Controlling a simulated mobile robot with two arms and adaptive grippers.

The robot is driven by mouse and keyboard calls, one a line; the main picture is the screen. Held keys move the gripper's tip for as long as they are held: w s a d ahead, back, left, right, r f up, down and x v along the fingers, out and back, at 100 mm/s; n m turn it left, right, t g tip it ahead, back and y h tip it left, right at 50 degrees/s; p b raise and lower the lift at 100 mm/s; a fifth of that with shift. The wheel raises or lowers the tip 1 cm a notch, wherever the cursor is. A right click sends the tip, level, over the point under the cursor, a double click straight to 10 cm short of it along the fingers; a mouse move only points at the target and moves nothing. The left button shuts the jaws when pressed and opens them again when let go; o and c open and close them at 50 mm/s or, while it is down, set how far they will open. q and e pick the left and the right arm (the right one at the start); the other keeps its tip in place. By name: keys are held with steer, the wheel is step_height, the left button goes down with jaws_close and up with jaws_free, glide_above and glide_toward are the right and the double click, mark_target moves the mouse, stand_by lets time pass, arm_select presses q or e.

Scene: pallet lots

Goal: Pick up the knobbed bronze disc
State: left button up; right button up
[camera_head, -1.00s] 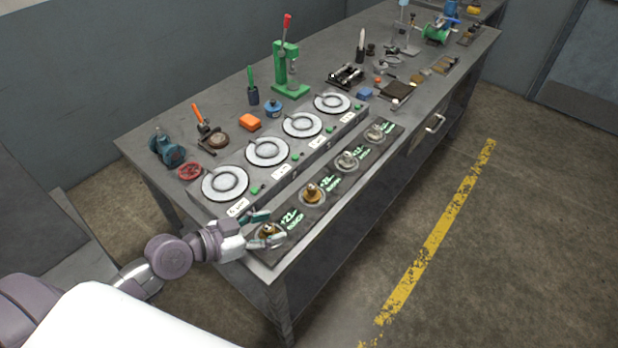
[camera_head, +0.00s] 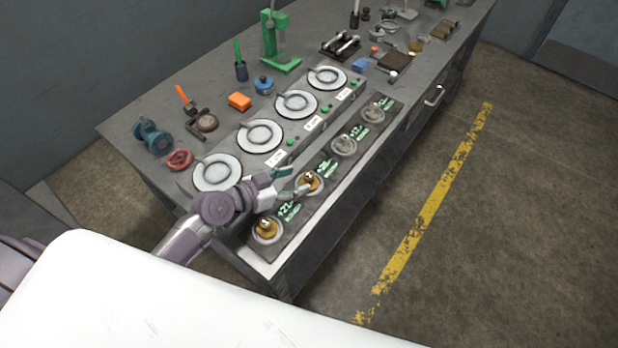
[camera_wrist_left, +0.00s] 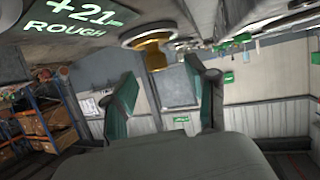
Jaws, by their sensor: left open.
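Two bronze-coloured knobbed discs lie on the dark strip (camera_head: 328,165) along the table's front edge: a near one (camera_head: 267,229) and a second one (camera_head: 310,182) farther along. Two greyer knobbed discs, one (camera_head: 344,146) and another (camera_head: 375,112), lie beyond them. My left gripper (camera_head: 291,181) is open and empty, with its fingertips at the second bronze disc. The left wrist view shows a bronze knob (camera_wrist_left: 154,54) in line with the gap between the open fingers; contact cannot be told. My right gripper is not in view.
A row of round white plates (camera_head: 260,135) on a raised block runs behind the strip. A blue vise (camera_head: 152,136), red handwheel (camera_head: 180,159), orange block (camera_head: 239,101) and green press (camera_head: 276,45) stand farther back. The floor right of the table is clear.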

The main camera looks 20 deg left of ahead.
mark_target(307, 177)
arm_select(q)
steer(key=shift+w+d+p, duration=0.8)
steer(key=shift+w+d, duration=0.05)
steer(key=shift+d, duration=0.1)
steer(key=shift+f+x, duration=0.25)
steer(key=shift+x, duration=0.85)
steer(key=shift+f, duration=0.15)
steer(key=shift+a, duration=0.1)
steer(key=c, duration=0.7)
jaws_close()
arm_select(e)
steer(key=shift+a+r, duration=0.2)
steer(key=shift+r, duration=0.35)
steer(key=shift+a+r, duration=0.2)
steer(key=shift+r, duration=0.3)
